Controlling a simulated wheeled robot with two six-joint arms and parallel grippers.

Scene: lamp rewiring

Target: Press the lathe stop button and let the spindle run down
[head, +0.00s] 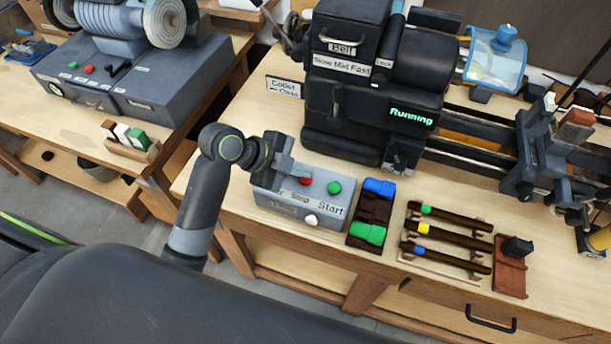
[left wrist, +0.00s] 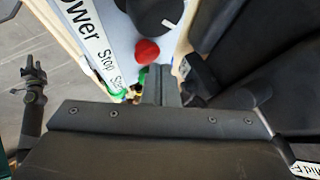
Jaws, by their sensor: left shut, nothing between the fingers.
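The grey control box (head: 298,205) stands on the lathe bench, labelled Stop and Start. The red stop button (head: 304,181) is on its top, with the green start button (head: 334,187) to its right. My left gripper (head: 290,168) is shut and empty above the left part of the box, close to the red button. In the left wrist view, the red button (left wrist: 147,51) shows just past the shut fingertips (left wrist: 158,76); I cannot tell whether they touch it. The lathe's display (head: 411,116) reads "Running" in green.
The dark lathe headstock (head: 345,115) stands behind the box. To the right are a tray with blue and green items (head: 372,210) and a rack of dark rods (head: 445,240). A grinder (head: 120,25) stands on the left bench.

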